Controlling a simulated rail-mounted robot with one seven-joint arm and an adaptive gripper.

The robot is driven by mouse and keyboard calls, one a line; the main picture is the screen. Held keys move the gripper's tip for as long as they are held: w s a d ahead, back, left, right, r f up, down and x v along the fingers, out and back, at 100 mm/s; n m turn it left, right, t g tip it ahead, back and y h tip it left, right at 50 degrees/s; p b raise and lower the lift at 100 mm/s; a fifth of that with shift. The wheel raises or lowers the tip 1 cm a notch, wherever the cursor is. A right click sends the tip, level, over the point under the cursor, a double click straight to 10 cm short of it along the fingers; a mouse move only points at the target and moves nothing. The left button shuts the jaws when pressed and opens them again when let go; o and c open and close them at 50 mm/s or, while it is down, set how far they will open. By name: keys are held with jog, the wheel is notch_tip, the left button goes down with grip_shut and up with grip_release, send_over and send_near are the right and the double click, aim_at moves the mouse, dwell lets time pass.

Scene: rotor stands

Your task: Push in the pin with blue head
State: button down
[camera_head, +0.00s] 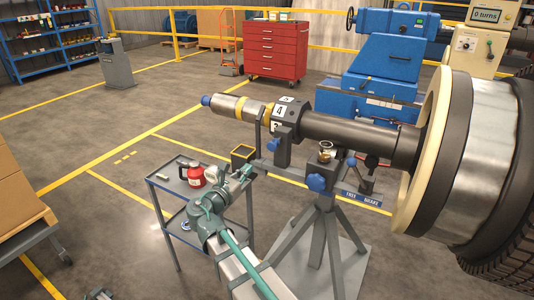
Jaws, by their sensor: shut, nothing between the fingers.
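Several blue heads show around the rotor stand (327,235). One blue head (316,182) faces me on the left of the stand's top. A smaller blue head (351,161) is to its right. My gripper (247,171) is shut and empty. In the picture it is left of the stand and below the collar, apart from the blue heads. Its fingertips are small and hard to make out.
The dark rotor shaft (345,130) runs from a blue-tipped end at left to a large wheel (480,165) at right. A cart (178,178) with a red can (191,174) stands behind my arm.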

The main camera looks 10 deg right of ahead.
aim_at(270, 147)
jog(key=p+x, duration=0.2)
jog(key=x, duration=1.2)
jog(key=shift+p, duration=0.35)
jog(key=shift+w, duration=0.1)
